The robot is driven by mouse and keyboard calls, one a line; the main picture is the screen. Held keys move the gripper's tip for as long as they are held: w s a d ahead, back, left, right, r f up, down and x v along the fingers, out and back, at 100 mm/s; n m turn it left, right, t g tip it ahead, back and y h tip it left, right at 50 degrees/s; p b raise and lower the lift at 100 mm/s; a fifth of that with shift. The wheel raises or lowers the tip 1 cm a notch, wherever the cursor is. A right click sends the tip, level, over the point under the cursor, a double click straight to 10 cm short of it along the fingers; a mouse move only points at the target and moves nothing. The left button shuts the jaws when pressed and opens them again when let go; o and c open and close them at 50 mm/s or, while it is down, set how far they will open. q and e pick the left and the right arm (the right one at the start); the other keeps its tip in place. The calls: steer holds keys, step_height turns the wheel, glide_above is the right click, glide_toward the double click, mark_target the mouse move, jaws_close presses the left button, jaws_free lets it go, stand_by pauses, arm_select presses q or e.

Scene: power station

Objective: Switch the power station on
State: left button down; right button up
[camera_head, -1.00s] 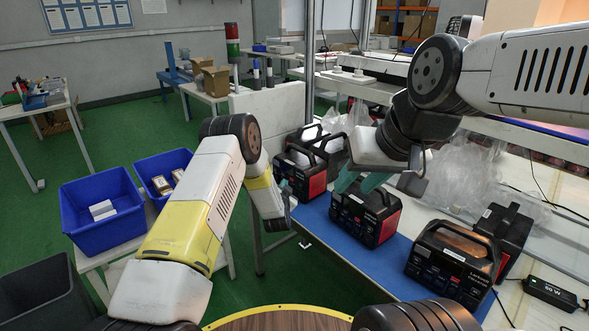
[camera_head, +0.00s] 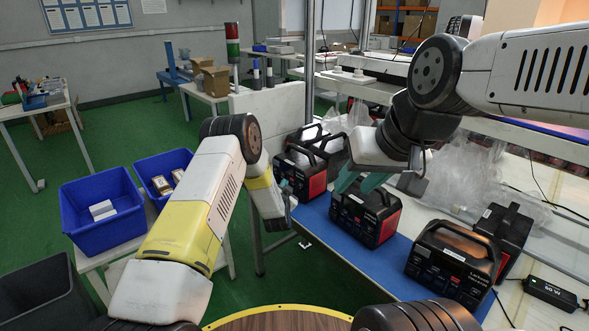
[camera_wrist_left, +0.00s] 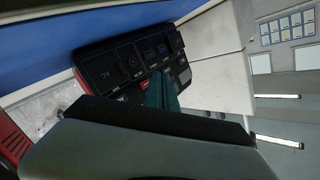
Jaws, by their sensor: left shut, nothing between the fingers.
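A black power station with red sides (camera_head: 368,214) stands on the blue mat (camera_head: 330,232). My right gripper (camera_head: 362,183) is over its top with the two teal fingers apart; the handle is mostly hidden. My left gripper (camera_head: 285,185) is shut and empty, left of this power station and in front of the rear ones (camera_head: 300,170). In the left wrist view, the left fingertips (camera_wrist_left: 160,92) overlap the lower edge of a power station's front panel (camera_wrist_left: 130,62) with sockets and small displays. I cannot tell whether they touch it, or which unit this is.
Two more power stations (camera_head: 452,262) stand at the right, with clear plastic bags (camera_head: 455,175) behind. A black adapter (camera_head: 550,294) lies at the right edge. Blue bins (camera_head: 100,210) stand at the left. Bare mat lies in front of the middle power station.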

arm_select(q)
steer(key=shift+w+d, duration=0.25)
steer(key=shift+d, duration=0.05)
steer(key=shift+w+d, duration=0.25)
steer(key=shift+d, duration=0.05)
stand_by(0.6)
steer(key=shift+s+a, duration=0.55)
steer(key=shift+a, duration=0.1)
steer(key=shift+a, duration=0.1)
steer(key=s+a, duration=0.3)
steer(key=a, duration=0.1)
steer(key=shift+s+a, duration=0.3)
steer(key=shift+s, duration=0.05)
stand_by(0.5)
